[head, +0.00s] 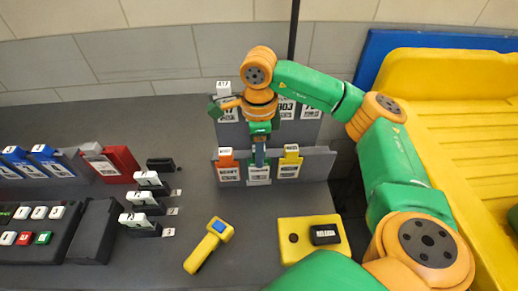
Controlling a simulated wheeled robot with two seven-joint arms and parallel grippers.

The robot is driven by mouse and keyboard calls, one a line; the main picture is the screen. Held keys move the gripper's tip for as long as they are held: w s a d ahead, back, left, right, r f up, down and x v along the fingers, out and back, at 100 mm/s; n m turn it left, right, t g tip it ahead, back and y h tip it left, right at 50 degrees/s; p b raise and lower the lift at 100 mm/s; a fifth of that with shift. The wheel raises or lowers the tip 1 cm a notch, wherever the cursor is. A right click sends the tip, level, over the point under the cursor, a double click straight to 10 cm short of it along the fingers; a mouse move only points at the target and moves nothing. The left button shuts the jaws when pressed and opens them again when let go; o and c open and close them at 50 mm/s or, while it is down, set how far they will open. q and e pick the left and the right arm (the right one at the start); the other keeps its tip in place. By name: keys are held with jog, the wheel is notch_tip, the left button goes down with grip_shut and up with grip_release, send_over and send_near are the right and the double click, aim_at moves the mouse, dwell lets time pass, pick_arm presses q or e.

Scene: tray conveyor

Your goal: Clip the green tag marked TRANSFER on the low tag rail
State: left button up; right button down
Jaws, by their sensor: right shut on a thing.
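My right gripper (260,156) reaches down in front of the low tag rail (319,162). It is shut on a tag (259,176), taken to be the green one, whose white label shows below the fingers. The fingers hide most of the tag's body, and its print is too small to read. The tag is upright, between an orange tag (228,165) and a yellow tag (290,160) on the low rail. I cannot tell whether it is seated on the rail or just in front of it. My left gripper is not in view.
A higher rail with white-labelled tags (287,109) stands behind, partly covered by my right arm. A yellow scanner (208,245) and a yellow button box (298,238) lie in front. Several black holders with white tops (143,200) stand left. A yellow tray (440,80) is at right.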

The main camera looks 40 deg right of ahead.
jog(key=shift+c, duration=2.2)
grip_release()
notch_tip(320, 180, up, 7)
jog(key=shift+r, duration=0.1)
jog(key=shift+s, duration=0.1)
